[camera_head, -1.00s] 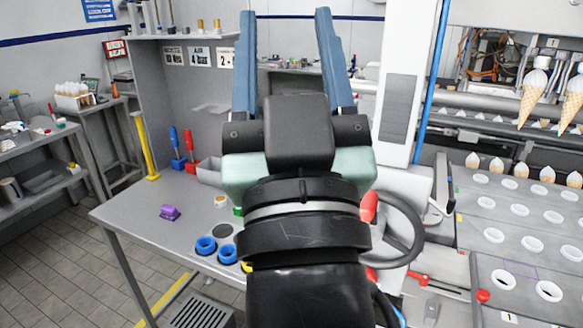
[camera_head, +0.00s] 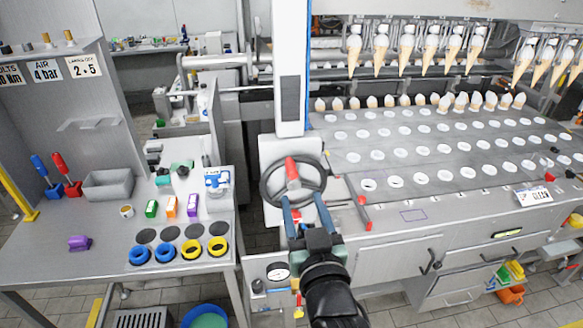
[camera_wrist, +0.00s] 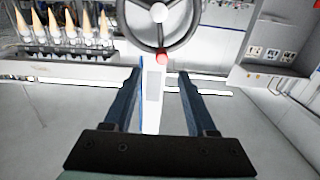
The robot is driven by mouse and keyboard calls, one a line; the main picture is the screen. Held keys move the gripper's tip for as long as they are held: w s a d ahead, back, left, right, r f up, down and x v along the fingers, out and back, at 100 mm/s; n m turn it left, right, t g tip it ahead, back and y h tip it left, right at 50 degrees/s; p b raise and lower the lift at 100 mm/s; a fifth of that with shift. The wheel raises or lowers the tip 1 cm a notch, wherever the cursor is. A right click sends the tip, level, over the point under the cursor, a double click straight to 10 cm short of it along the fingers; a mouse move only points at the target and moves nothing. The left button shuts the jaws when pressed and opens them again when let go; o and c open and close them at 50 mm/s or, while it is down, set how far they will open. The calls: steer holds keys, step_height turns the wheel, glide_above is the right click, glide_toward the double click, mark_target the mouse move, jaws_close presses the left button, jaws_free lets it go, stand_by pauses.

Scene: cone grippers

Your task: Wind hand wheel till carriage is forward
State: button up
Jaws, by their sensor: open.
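The hand wheel (camera_head: 263,182) is a dark ring with spokes on a pale housing, in the middle of the head view. Its red knob (camera_head: 292,172) points up near the wheel's centre in that view. My gripper (camera_head: 302,203) is open, its two blue fingers reaching up to the wheel's lower part. In the wrist view the wheel (camera_wrist: 158,13) is at the top, and the red knob (camera_wrist: 162,58) shows just beyond and between the fingertips (camera_wrist: 160,72); I see no grip on it. A row of cones (camera_head: 407,45) hangs above the holed plate; I cannot tell the carriage's exact edges.
The holed plate (camera_head: 348,157) lies right of the wheel. A red lever (camera_head: 363,212) stands close right of my gripper. A white column (camera_head: 291,80) rises behind the wheel. A grey workbench (camera_head: 110,262) with blue and yellow rings stands left.

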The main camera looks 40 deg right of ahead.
mark_target(293, 176)
steer(key=p+x, duration=0.3)
steer(key=x, duration=0.6)
steer(key=shift+w+r, duration=0.1)
steer(key=shift+c, duration=0.2)
steer(key=shift+a, duration=0.1)
jaws_close()
stand_by(1.0)
